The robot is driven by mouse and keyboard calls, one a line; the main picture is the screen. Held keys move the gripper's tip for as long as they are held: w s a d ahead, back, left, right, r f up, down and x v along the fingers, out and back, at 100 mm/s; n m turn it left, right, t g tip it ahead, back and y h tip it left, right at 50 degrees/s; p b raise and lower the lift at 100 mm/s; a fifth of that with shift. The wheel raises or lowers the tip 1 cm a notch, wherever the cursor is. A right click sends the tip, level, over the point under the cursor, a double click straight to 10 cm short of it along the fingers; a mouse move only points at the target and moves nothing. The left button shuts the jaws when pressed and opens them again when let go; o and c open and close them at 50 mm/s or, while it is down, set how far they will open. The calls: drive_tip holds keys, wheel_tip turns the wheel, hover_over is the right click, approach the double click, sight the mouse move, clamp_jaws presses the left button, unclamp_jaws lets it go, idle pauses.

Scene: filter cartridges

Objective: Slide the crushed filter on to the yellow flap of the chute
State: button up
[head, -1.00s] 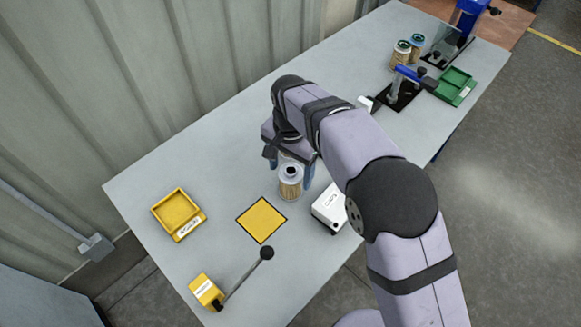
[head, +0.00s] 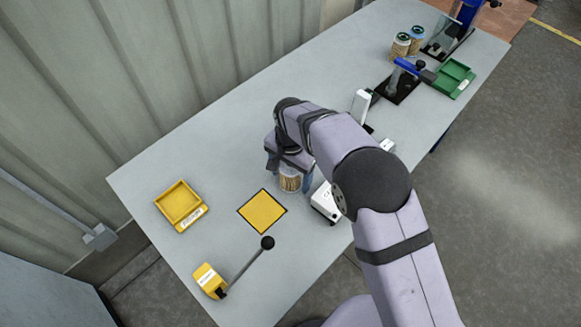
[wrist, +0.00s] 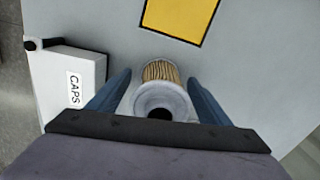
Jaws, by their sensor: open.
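A filter with tan pleats and a pale end cap with a dark hole (wrist: 160,72) stands on the grey table. It also shows in the head view (head: 290,182), partly hidden under my gripper. My gripper (wrist: 163,88) is open, with one blue finger on each side of the filter. I cannot tell whether either finger touches it. The yellow flap (head: 262,211), a dark-edged square in the table, lies just to the left of and nearer than the filter in the head view. It is ahead of the filter at the top of the wrist view (wrist: 180,15).
A white box marked CAPS (wrist: 75,82) stands close beside my gripper. A yellow tray (head: 181,206) and a yellow lever box (head: 209,281) with a black-knobbed lever (head: 250,260) flank the flap. Other filters (head: 400,46), a blue-handled clamp (head: 404,82) and a green tray (head: 453,80) are far off.

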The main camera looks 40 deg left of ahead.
sight(262, 211)
drive_tip(key=shift+f, duration=0.25)
drive_tip(key=shift+c, duration=0.6)
drive_tip(key=c, duration=1.1)
drive_tip(key=shift+o, duration=0.2)
drive_tip(key=shift+s+d+p, duration=0.15)
drive_tip(key=shift+s+p, duration=0.5)
drive_tip(key=shift+s, duration=5.1)
drive_tip(key=o, duration=1.2)
